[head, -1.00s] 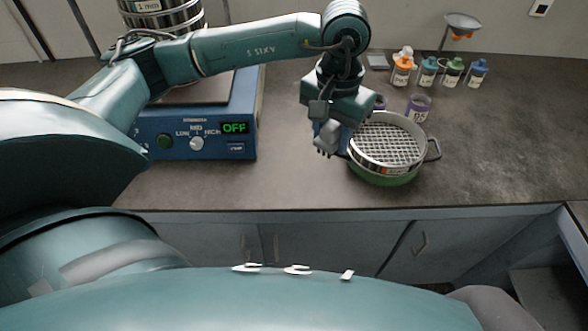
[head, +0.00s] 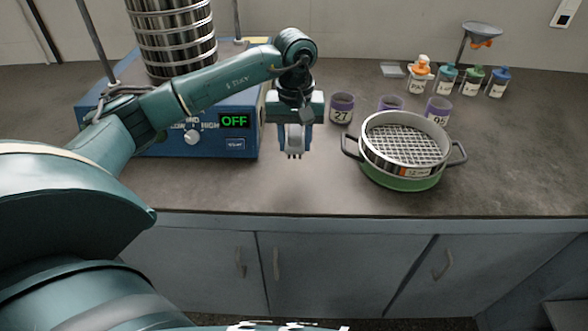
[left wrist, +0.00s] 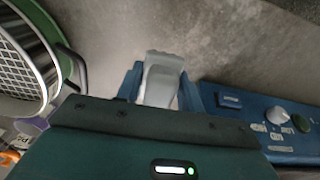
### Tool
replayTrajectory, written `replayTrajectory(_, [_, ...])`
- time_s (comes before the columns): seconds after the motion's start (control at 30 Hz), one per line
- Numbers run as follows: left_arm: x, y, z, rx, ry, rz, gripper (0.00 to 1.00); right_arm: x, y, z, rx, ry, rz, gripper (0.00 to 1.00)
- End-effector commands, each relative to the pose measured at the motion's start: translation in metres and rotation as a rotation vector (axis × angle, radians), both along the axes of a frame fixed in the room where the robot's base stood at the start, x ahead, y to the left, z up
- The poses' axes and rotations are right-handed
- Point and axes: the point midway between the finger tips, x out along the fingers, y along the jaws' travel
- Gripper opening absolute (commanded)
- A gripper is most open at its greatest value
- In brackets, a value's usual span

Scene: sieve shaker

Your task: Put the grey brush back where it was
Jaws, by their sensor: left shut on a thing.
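My left gripper (head: 294,140) is shut on the grey brush (head: 295,138), with the brush between its fingers. In the head view it hangs above the worktop, between the blue shaker base and the green pot. The brush points down toward the worktop and appears clear of it. In the left wrist view the brush (left wrist: 162,80) shows as a pale grey block between the blue fingers. The gripper body hides part of it. My right gripper is not in view.
The blue shaker base (head: 235,143) reads OFF and carries a sieve stack (head: 172,40). A mesh sieve (head: 405,145) sits on a green pot (head: 400,183) at right. The front worktop is clear.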

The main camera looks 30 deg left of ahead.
Motion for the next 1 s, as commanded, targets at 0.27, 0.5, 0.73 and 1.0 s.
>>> replayTrajectory(0.27, [0.0,0.0,-0.031,0.0,-0.001,-0.002,0.16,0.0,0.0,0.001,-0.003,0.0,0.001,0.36])
replayTrajectory(0.5, [0.0,-0.001,-0.062,-0.001,0.002,-0.002,0.16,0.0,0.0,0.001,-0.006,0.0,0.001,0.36])
replayTrajectory(0.73, [0.0,-0.001,-0.066,-0.001,-0.003,-0.003,0.16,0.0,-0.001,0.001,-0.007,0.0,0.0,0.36])
replayTrajectory(1.0, [0.0,-0.001,-0.069,0.0,-0.001,-0.003,0.45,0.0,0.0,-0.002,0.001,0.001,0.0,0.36])
